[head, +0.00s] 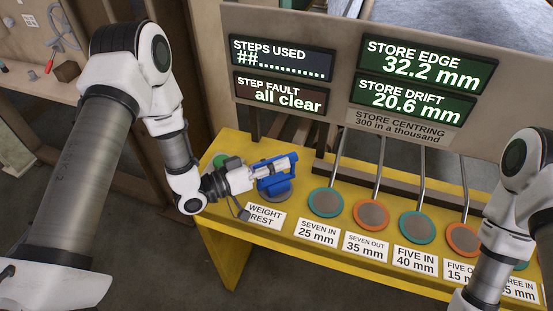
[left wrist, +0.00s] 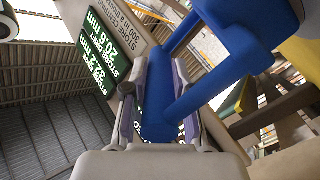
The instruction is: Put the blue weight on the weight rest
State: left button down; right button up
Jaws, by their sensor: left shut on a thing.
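The blue weight (head: 272,182) has a frame-like handle and is at the left end of the yellow bench, just behind the "WEIGHT REST" label (head: 263,215). My left gripper (head: 284,166) reaches in from the left and is shut on the weight's handle. In the left wrist view, the blue bar of the weight (left wrist: 158,105) passes between the two fingers (left wrist: 158,92). A grey round surface (head: 277,195) shows under the weight; I cannot tell whether the weight touches it. My right arm enters at the right, with its gripper out of frame.
Several orange- and teal-rimmed discs (head: 325,202) with thin rods stand to the right on the yellow bench (head: 222,225). A green disc (head: 221,160) lies behind my left wrist. A display board (head: 345,115) rises behind, reading store edge 32.2 mm, drift 20.6 mm, all clear.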

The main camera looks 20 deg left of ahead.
pick_arm(q)
jog(key=shift+w, duration=0.25)
jog(key=shift+s+a+f, duration=0.1)
jog(key=shift+f, duration=0.05)
jog(key=c, duration=0.9)
grip_release()
jog(key=shift+s, duration=0.1)
jog(key=shift+c, duration=0.2)
jog(key=shift+r, duration=0.2)
jog(key=v, duration=1.2)
